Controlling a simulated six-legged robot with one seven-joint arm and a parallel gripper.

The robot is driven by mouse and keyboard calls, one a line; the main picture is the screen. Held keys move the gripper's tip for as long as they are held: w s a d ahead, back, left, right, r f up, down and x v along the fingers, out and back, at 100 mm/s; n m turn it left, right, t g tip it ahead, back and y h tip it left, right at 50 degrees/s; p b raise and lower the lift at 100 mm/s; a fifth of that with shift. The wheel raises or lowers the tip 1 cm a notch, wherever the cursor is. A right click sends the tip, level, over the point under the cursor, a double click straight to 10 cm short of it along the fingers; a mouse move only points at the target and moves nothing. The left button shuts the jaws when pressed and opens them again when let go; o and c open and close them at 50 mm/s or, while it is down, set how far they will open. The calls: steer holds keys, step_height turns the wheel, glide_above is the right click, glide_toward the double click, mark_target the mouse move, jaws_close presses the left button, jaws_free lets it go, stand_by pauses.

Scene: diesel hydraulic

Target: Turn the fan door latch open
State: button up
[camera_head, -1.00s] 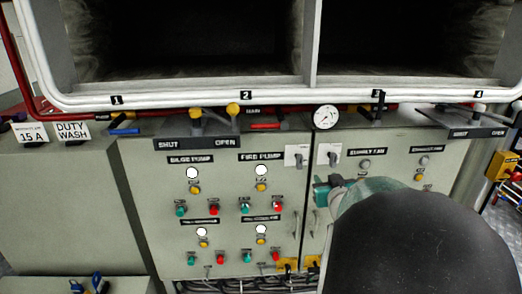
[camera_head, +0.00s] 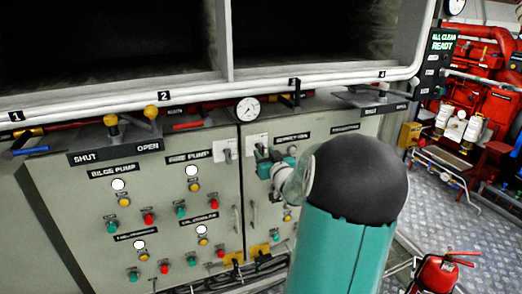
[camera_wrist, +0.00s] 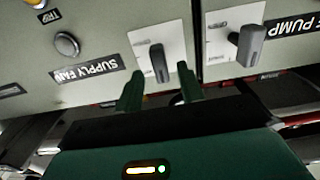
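The fan door latch is a dark grey handle (camera_wrist: 158,62) on a white plate, beside the SUPPLY FAN label (camera_wrist: 88,69), which appears upside down in the wrist view. In the head view its white plate (camera_head: 256,139) shows just above my gripper (camera_head: 264,158), which partly hides the latch. In the wrist view my gripper (camera_wrist: 159,78) is open, with one green finger on each side of the handle in the picture. I see a gap on both sides. I cannot tell whether the fingertips reach around the handle in depth.
A similar latch (camera_wrist: 248,46) sits on the neighbouring pump door. Door pull handles (camera_head: 236,220), a pressure gauge (camera_head: 248,109) and a protruding shelf with levers (camera_head: 115,147) are close by. A red extinguisher (camera_head: 438,272) stands on the open floor at right.

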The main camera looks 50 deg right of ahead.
mark_target(262, 151)
steer(key=shift+x, duration=1.85)
steer(key=shift+a, duration=0.1)
steer(key=shift+c, duration=0.2)
jaws_close()
